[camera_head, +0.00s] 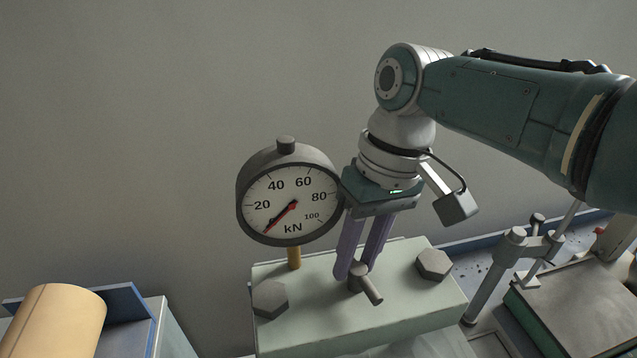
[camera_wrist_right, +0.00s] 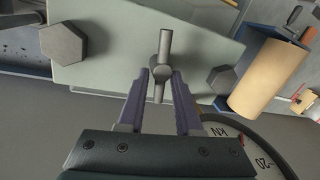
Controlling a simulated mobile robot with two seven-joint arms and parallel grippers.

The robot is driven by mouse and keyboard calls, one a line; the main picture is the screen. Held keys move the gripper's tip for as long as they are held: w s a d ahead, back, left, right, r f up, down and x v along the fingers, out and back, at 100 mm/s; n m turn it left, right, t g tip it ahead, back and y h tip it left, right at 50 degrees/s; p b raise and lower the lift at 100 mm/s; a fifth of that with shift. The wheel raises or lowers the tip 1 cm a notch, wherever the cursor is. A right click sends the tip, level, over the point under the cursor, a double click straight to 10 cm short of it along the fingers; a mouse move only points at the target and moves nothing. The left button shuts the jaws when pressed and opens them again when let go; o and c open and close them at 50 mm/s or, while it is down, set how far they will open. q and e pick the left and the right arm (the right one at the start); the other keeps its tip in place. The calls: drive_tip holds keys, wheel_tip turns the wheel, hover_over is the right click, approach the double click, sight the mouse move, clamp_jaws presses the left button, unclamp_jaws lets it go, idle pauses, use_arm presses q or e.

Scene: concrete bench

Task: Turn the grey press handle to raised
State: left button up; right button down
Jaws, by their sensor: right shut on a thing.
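The grey press handle (camera_head: 371,288) is a short bar on a round hub, on top of the pale green press block (camera_head: 410,319). In the head view its free end points toward the front right. My right gripper (camera_head: 353,275) comes down from above, with its two purple fingers at the handle. In the right wrist view the handle (camera_wrist_right: 165,47) stands between the fingertips of the right gripper (camera_wrist_right: 161,74), which is shut on its near end. My left gripper is in neither view.
A round kN gauge (camera_head: 290,196) on a brass stem stands just left of my right gripper. Hex bolts (camera_head: 434,264) sit on the block. A tan cylinder (camera_head: 60,318) is at the lower left. A clamp stand (camera_head: 508,262) and dark green-edged box (camera_head: 585,305) are at right.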

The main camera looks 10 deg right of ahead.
drive_tip(key=shift+d+f, duration=0.1)
drive_tip(key=c, duration=0.6)
unclamp_jaws()
wheel_tip(320, 180, up, 10)
drive_tip(key=d, duration=0.1)
drive_tip(key=shift+w+d+p, duration=0.2)
drive_tip(key=shift+d+p, duration=0.2)
drive_tip(key=shift+c, duration=0.3)
